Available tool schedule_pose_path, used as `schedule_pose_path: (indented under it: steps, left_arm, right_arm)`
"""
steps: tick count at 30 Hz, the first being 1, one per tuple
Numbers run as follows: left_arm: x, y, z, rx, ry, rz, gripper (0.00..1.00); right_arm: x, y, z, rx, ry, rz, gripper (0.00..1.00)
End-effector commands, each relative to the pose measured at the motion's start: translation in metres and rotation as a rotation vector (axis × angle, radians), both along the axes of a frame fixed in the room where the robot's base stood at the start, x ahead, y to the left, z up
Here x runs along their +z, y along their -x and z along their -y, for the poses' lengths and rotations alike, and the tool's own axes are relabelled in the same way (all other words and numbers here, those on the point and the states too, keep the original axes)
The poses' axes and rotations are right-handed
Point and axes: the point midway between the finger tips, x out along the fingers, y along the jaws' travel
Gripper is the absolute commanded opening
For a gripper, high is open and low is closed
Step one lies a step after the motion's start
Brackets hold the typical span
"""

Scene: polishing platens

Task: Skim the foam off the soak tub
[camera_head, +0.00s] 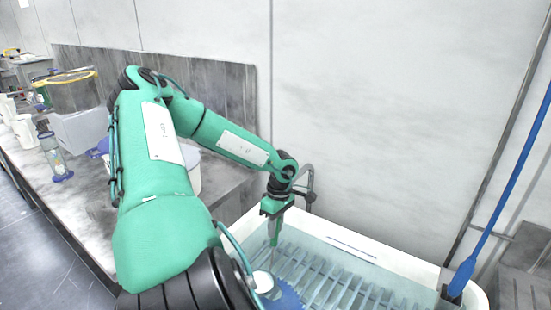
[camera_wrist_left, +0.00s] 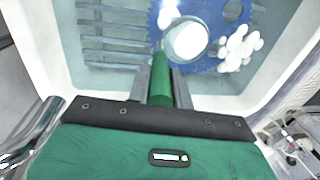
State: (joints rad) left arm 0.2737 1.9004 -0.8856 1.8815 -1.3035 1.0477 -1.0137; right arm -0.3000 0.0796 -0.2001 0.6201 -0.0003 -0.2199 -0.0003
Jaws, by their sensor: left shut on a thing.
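The white soak tub (camera_head: 470,288) holds clear water over a slatted rack (camera_head: 345,283). My left gripper (camera_head: 274,217) reaches over the tub's near left part. In the left wrist view it (camera_wrist_left: 160,82) is shut on the green handle of a skimmer (camera_wrist_left: 159,90). A round white disc (camera_wrist_left: 187,41), seemingly the skimmer's head, shows beyond the handle and also in the head view (camera_head: 263,281). White foam clumps (camera_wrist_left: 240,46) float to the right of the disc. A blue toothed disc (camera_wrist_left: 205,62) lies beneath; whether the skimmer touches the water is unclear. My right gripper is out of view.
A grey curved tap (camera_head: 310,184) stands at the tub's back left. A blue-handled pole (camera_head: 497,195) leans at the right. The grey bench (camera_head: 85,215) at left carries a bottle (camera_head: 51,150), a pale bin (camera_head: 80,132) and a yellow-rimmed sieve (camera_head: 74,92).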

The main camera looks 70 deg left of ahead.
Motion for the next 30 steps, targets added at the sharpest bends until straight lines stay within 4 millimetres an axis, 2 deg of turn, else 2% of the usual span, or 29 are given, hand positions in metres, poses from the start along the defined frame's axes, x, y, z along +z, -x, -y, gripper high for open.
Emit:
schedule_pose_path:
  steps: [1,30]
  left_arm:
    - [-0.006,0.005,0.003,0.000,-0.001,-0.002,0.00]
    - [0.002,0.087,0.057,0.001,0.000,-0.002,0.00]
  right_arm:
    - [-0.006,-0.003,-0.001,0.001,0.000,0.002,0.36]
    - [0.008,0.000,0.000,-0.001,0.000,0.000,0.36]
